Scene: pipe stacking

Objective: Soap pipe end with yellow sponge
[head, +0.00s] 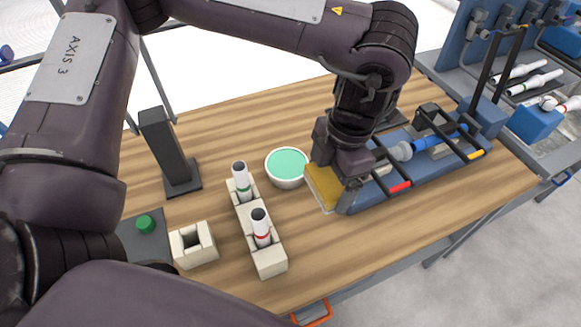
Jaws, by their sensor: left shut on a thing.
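The yellow sponge (322,187) is in my left gripper (335,192), low over the table just right of the bowl. The gripper is shut on it, and its fingers hide part of it. The white bowl (287,166) holds pale green liquid. A pipe with a grey part (401,151) and a blue part (428,142) lies in the blue fixture (425,172) right of the gripper. The pipe's near end is partly hidden behind the gripper and fixture bars, so I cannot tell whether the sponge touches it. My right gripper is out of view.
Two white pipe pieces, one green-ringed (242,182) and one red-ringed (261,228), stand in a beige holder (269,261). A beige block (194,246), a black stand (166,150) and a green button (145,224) are at left. The table's front middle is clear.

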